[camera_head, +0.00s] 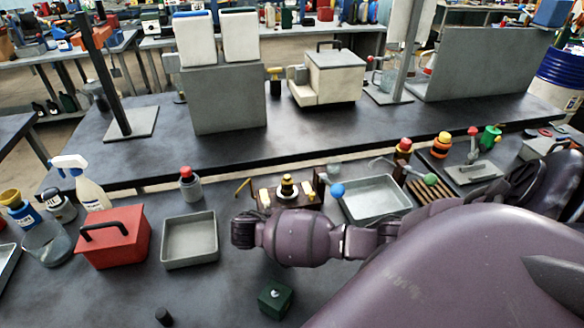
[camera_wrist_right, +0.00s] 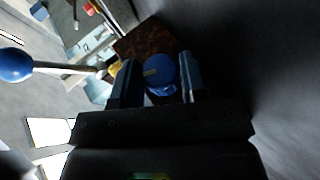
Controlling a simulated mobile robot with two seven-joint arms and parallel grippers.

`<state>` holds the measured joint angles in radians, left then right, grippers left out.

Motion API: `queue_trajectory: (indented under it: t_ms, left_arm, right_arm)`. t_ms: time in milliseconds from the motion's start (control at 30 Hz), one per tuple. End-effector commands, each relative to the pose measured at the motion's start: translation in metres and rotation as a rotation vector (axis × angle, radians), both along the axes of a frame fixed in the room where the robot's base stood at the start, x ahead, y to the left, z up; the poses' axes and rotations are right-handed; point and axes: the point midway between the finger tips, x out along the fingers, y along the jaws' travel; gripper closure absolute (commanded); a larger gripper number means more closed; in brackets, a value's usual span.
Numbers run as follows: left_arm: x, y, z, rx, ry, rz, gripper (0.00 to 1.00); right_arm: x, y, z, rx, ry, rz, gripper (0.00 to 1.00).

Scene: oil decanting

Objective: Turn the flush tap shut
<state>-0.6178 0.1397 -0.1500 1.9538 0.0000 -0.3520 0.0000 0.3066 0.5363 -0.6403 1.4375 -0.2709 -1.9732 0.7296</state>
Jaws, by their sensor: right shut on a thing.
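In the right wrist view, my right gripper (camera_wrist_right: 158,85) has its two dark fingers on either side of a round blue knob with a yellow mark (camera_wrist_right: 160,72), and it is shut on it. I take this knob to be the flush tap, but its body is mostly hidden. A brown block (camera_wrist_right: 140,42) lies just beyond it. A lever with a blue ball end (camera_wrist_right: 15,65) stands off to the left; in the head view the blue ball (camera_head: 337,190) is beside the brown fitting block (camera_head: 262,197). My right arm hides the fingers there. My left gripper is not in view.
A metal tray (camera_head: 345,200) lies right of the block, and a grey tray (camera_head: 190,252) and red box (camera_head: 112,250) lie to the left. A small dark green block (camera_head: 275,298) is in front. Bare bench (camera_head: 215,298) shows left of it.

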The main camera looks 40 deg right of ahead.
Motion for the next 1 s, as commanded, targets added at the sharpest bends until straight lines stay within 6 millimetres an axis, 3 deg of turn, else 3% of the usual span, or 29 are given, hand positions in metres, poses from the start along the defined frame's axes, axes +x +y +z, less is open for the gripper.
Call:
queue_trajectory:
  t_ms: [400,1000]
  left_arm:
    - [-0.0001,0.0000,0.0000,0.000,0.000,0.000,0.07]
    - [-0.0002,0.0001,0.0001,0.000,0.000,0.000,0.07]
  right_arm:
    - [0.0007,0.0014,-0.0022,-0.183,0.102,0.002,0.84]
    - [0.0013,0.0005,-0.0020,-0.225,0.123,0.003,0.84]
